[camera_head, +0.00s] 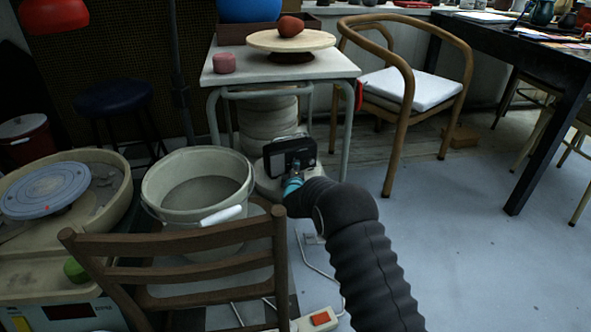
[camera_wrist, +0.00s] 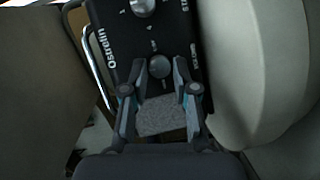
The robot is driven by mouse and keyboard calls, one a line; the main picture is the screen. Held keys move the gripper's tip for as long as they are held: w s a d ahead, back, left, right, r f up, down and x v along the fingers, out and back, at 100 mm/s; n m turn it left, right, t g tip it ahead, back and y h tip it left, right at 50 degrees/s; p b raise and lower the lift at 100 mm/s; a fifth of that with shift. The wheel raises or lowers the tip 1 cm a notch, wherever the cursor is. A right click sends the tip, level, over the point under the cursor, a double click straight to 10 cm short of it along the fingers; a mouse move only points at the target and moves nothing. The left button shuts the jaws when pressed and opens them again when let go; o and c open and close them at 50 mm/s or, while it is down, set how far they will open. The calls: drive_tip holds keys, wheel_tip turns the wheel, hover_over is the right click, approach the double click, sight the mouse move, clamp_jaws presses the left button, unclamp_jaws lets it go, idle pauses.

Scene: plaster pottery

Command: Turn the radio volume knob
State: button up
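The radio (camera_head: 302,147) is a small black box with a handle, standing on a pale round support beyond the bucket. In the wrist view its black face (camera_wrist: 125,50) bears the lettering "Ostrelin". A round grey knob (camera_wrist: 160,66) sits on the lower part of that face, and a larger silver knob (camera_wrist: 144,6) is cut by the top edge. My gripper (camera_wrist: 161,70) is at the radio face, its fingers apart, one on each side of the lower knob. Contact with the knob cannot be told. In the head view my gripper (camera_head: 294,180) is small and partly hidden by my arm.
A grey bucket (camera_head: 152,195) and a wooden chair (camera_head: 190,272) stand left of my arm. A small table (camera_head: 225,72) is behind the radio. A power strip (camera_head: 318,320) with cables lies on the floor.

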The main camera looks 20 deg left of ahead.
drive_tip(key=shift+o, duration=1)
drive_tip(key=shift+a, duration=0.1)
drive_tip(key=shift+d, duration=0.2)
drive_tip(key=v, duration=1.2)
drive_tip(key=shift+a, duration=0.1)
